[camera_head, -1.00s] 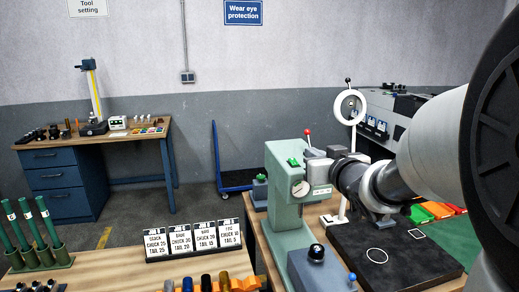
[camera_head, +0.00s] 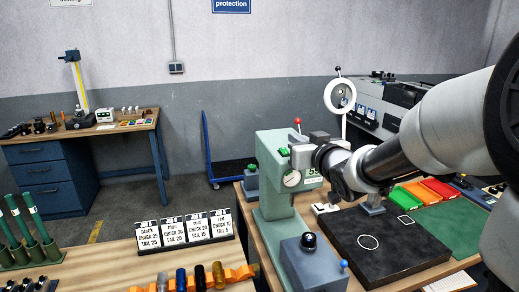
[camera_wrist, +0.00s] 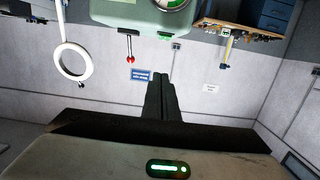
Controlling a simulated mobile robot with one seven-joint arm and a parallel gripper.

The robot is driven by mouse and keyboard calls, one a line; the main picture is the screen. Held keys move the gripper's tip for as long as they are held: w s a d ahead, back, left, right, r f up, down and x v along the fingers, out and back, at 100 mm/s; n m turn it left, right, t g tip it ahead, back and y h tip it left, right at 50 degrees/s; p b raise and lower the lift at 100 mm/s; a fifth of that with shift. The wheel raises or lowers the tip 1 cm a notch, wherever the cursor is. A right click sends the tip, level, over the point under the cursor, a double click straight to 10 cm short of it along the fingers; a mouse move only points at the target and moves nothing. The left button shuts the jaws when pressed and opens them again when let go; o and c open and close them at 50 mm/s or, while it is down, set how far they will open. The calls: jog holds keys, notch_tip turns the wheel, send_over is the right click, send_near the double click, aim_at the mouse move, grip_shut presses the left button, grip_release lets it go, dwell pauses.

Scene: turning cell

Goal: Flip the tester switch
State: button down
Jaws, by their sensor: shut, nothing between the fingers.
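A green bench machine (camera_head: 272,180) with a round dial (camera_head: 291,179), green buttons and a red-balled lever (camera_head: 298,124) stands on the wooden table. In front of it is a blue-grey box (camera_head: 314,262) with a black knob (camera_head: 309,241) and a blue-tipped toggle (camera_head: 344,266). Which of these is the tester switch I cannot tell. In the wrist view, picture upside down, my gripper (camera_wrist: 161,76) is shut and empty. The machine (camera_wrist: 135,14) and its red ball (camera_wrist: 130,58) show beyond it, apart from the fingers. In the head view my wrist is beside the machine's right side; the fingertips are hidden.
A white ring on a stand (camera_head: 340,95) rises behind my arm. A black board (camera_head: 385,240) lies right of the box, with colored trays (camera_head: 420,191) behind. Number cards (camera_head: 185,232) and several colored cylinders stand at the front left. A blue trolley (camera_head: 208,150) stands behind.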

jog(key=b, duration=0.2)
send_over(286, 154)
jog(key=shift+s+f, duration=0.15)
jog(key=shift+f, duration=0.45)
notch_tip(286, 154, down, 2)
jog(key=shift+d+f, duration=0.1)
jog(key=shift+f, duration=0.7)
jog(key=shift+w+f+b, duration=0.2)
jog(key=shift+f+b, duration=0.25)
jog(key=shift+b, duration=0.05)
jog(key=shift+w+r+p, duration=0.15)
jog(key=shift+r+p, duration=0.45)
jog(key=shift+r, duration=0.5)
jog(key=shift+w+r+p, duration=0.15)
jog(key=shift+r+p, duration=0.45)
jog(key=shift+r, duration=0.5)
jog(key=r+p+v, duration=0.2)
jog(key=v, duration=0.7)
jog(key=shift+s+r, duration=0.15)
jog(key=shift+s, duration=0.1)
